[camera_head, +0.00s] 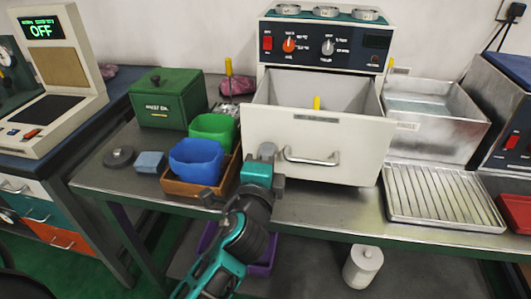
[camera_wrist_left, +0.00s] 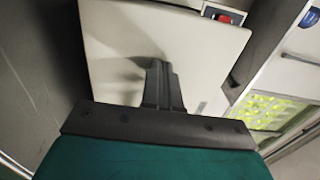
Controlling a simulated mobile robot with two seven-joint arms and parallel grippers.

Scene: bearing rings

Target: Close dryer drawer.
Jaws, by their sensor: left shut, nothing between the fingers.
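The dryer (camera_head: 325,45) stands at the back of the steel table, with its dark control panel and several rings on top. Its drawer (camera_head: 350,155) is pulled out toward me, with a pale front and a metal handle (camera_head: 312,157). A yellow upright piece (camera_head: 317,103) shows inside the drawer. My left gripper (camera_head: 267,152) is at the left part of the drawer front, left of the handle. In the left wrist view its shut fingers (camera_wrist_left: 161,85) point at the pale drawer front (camera_wrist_left: 170,40); whether they touch it I cannot tell. My right gripper is not in view.
A white roll (camera_head: 363,266) stands below.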

